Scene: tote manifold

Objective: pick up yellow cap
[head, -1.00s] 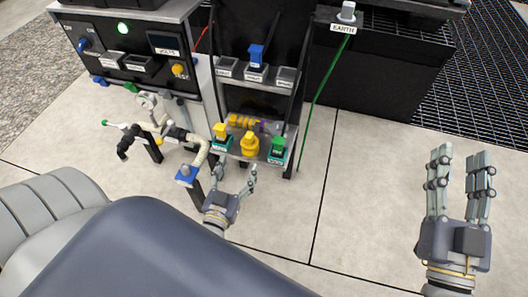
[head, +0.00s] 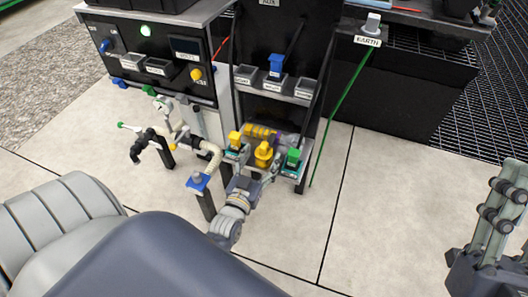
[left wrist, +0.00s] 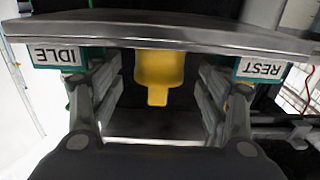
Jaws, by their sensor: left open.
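A yellow cap (head: 263,153) stands in the middle of the front of a small metal shelf (left wrist: 240,39). It also shows in the left wrist view (left wrist: 158,72), with a wide body and a narrow stem. My left gripper (head: 256,174) is open at the shelf's front edge. In the left wrist view the left gripper's fingers (left wrist: 155,95) stand on either side of the yellow cap, with gaps to it. A second yellow piece (head: 235,138) sits on the holder to the left. My right gripper (head: 505,205) is partly cut off at the right edge.
A green piece (head: 293,156) stands on the holder at right. A blue-topped post (head: 198,182) and pipework (head: 155,142) stand to the left. Open floor (head: 400,200) lies right.

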